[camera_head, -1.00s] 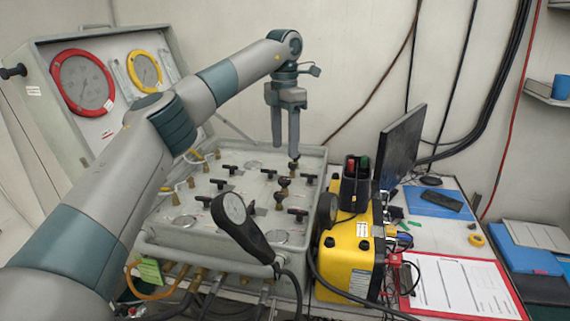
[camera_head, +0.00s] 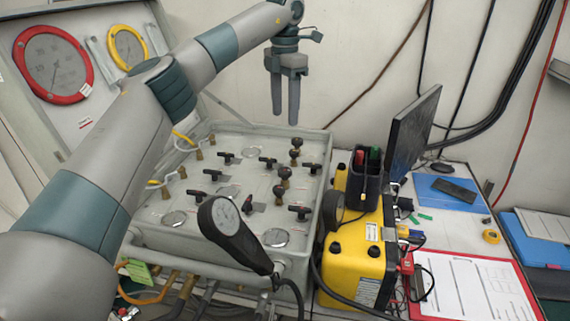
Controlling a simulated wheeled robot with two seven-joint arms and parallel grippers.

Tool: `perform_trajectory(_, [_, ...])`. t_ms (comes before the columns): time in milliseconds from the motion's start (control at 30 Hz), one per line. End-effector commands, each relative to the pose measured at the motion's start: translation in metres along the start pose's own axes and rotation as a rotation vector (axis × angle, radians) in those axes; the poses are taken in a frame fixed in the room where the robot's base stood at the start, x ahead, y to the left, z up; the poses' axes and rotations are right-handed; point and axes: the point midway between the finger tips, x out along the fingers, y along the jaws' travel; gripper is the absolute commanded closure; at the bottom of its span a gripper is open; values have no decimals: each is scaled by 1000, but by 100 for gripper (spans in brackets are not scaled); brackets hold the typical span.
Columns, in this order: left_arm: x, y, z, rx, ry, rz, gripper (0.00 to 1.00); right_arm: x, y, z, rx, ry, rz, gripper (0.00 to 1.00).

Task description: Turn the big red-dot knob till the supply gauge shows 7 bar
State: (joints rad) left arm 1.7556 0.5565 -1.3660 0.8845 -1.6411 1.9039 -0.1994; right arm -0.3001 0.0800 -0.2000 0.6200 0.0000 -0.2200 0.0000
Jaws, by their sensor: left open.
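The grey air panel (camera_head: 230,228) carries several black T-handles and a few dark round knobs on brass stems. My left gripper (camera_head: 285,118) hangs fingers down over the panel's back edge, open and empty. Its tips are in the picture just above the back knob (camera_head: 296,143), apart from it. Two more round knobs (camera_head: 285,172) and (camera_head: 278,191) stand nearer the front. I cannot make out a red dot on any knob. My right gripper is out of view.
A red-rimmed gauge (camera_head: 84,56) and a yellow-rimmed gauge (camera_head: 113,41) sit in the case lid at the left, behind my left arm. A yellow box (camera_head: 345,262) with a black holder stands right of the panel. A monitor (camera_head: 411,130) and clipboard (camera_head: 470,290) are further right.

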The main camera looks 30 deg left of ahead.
Motion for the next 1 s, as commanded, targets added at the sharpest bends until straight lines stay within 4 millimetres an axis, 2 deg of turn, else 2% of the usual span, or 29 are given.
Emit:
perform_trajectory(267, [2,0,0,0,1,0,48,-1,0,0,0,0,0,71])
perform_trajectory(467, [14,1,0,0,1,0,48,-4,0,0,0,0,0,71])
perform_trajectory(667, [41,0,-1,1,3,-1,48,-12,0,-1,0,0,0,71])
perform_trajectory(1000, [100,0,-1,0,3,-1,48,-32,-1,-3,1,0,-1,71])
